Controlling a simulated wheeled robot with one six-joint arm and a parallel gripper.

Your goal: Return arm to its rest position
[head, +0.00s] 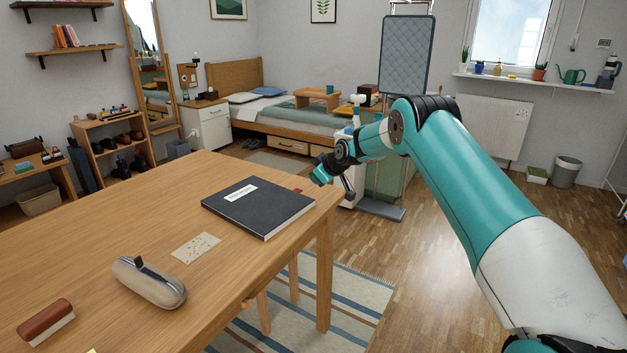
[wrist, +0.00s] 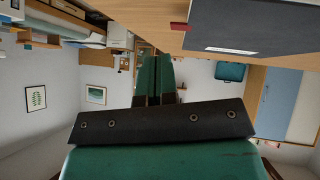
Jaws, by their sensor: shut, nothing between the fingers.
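My gripper (head: 319,175) is at the far right corner of the wooden table (head: 120,235), just beyond the black binder (head: 258,207) in the head view. My teal and white arm reaches to it from the lower right, bent at a high elbow. In the wrist view the two fingers of my gripper (wrist: 153,62) are together and hold nothing. That view is upside down, with the table and the binder (wrist: 250,25) at the top. I cannot tell the exact gap between gripper and table edge.
A pencil case (head: 149,283), a speckled card (head: 196,248) and a brown-topped brush (head: 46,321) lie on the table. A bed (head: 310,130) and a white bedside cabinet (head: 208,124) stand behind. A grey padded board (head: 405,55) stands behind my arm. Wooden floor is open at right.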

